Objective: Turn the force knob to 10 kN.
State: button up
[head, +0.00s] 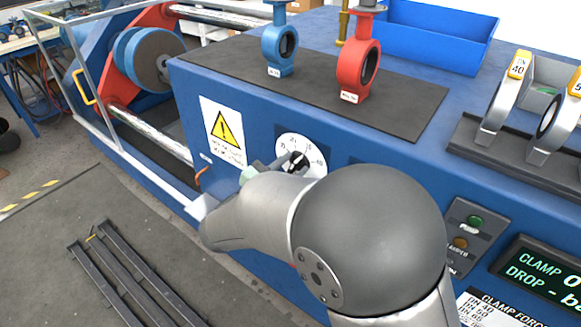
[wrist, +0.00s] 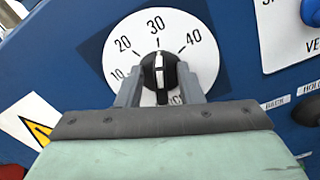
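The force knob (wrist: 158,76) is a round black knob with a white pointer mark, on a white dial (wrist: 205,55) numbered 10, 20, 30 and 40. In the wrist view the mark points up, close to 30. My gripper (wrist: 158,85) has one finger at each side of the knob. The fingertips are very near the knob's edges, and I cannot tell whether they press on it. The left finger partly covers the dial near 10. In the head view the dial (head: 314,151) and knob (head: 299,161) show just beyond my gripper (head: 279,163), which my arm partly hides.
A yellow warning sign (head: 223,131) is left of the dial on the blue bench front. A blue valve (head: 279,50) and a red valve (head: 357,65) stand on a dark mat above. Buttons (head: 475,222) and a clamp display (head: 545,272) are to the right.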

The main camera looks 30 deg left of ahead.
grip_shut()
jog(key=shift+r+n+p, duration=0.1)
jog(key=shift+n+p, duration=0.2)
jog(key=shift+a+r+n+p, duration=0.1)
jog(key=shift+n+p, duration=0.8)
jog(key=n+p, duration=0.4)
jog(key=n, duration=0.1)
jog(key=n+p, duration=0.5)
jog(key=a+f+n+p, duration=0.1)
jog(key=n+p, duration=0.4)
jog(key=shift+n, duration=0.3)
